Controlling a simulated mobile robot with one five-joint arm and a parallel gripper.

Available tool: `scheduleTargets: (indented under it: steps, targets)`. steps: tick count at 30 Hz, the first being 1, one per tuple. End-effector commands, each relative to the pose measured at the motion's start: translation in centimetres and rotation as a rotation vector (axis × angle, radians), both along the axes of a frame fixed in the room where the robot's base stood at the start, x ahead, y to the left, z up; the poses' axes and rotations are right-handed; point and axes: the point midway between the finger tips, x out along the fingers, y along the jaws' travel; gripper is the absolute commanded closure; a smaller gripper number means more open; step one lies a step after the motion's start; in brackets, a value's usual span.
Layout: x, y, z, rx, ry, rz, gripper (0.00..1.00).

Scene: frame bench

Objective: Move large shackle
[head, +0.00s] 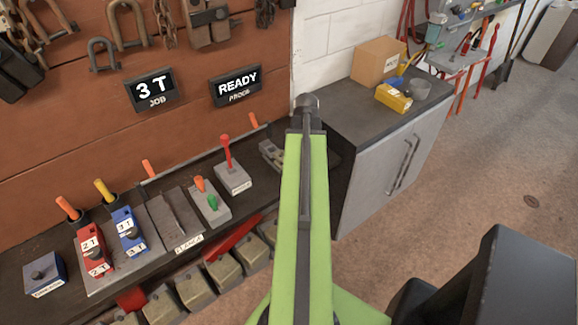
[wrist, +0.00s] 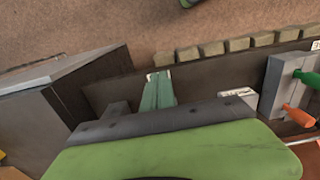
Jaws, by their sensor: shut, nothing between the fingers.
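A large rust-brown shackle (head: 129,26) hangs on the brown wall panel at the upper left in the head view. A smaller grey shackle (head: 104,56) hangs lower and to its left. No shackle shows in the wrist view. My green arm reaches up the middle of the head view, far to the right of the shackles, and hides its own gripper there. In the wrist view my gripper (wrist: 158,90) shows as narrow greenish fingers, shut and empty, above the dark bench edge. A sign (head: 151,89) reads "3 T JOB"; another (head: 236,84) reads "READY".
A grey cabinet (head: 385,172) carrying a cardboard box (head: 380,61) stands right of the arm. Floor is open at right.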

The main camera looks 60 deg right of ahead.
Motion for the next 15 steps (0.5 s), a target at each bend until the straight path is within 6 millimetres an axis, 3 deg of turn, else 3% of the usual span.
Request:
scheduleTargets:
  steps: [1, 4, 11, 15]
  targets:
    - [-1.0, -0.7, 0.2, 0.0, 0.0, -0.009, 1.0]
    - [-1.8, -1.2, 0.2, 0.0, 0.0, -0.011, 1.0]
    - [-1.7, -1.2, -0.7, 0.0, 0.0, -0.01, 1.0]
    - [-1.7, -1.1, -2.6, 0.0, 0.0, -0.009, 1.0]
